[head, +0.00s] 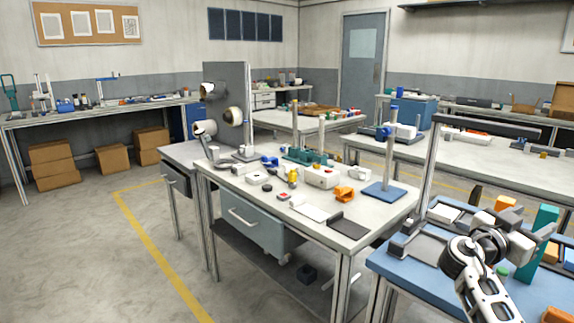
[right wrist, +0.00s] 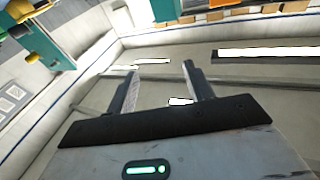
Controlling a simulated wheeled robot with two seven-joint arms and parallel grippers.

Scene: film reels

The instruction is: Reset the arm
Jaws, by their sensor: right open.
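My right arm comes in at the lower right of the head view, and its gripper (head: 496,208) is raised over the blue-topped bench (head: 400,265). In the right wrist view the two fingers of the gripper (right wrist: 161,72) stand apart with nothing held between them. My left arm and gripper are not in view.
A white bench (head: 240,182) in the middle holds small parts, an orange block (head: 344,194) and a post on a blue base (head: 384,191). Reels (head: 233,115) hang on an upright grey panel (head: 228,85). A teal block (head: 540,225) stands close to my right arm.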

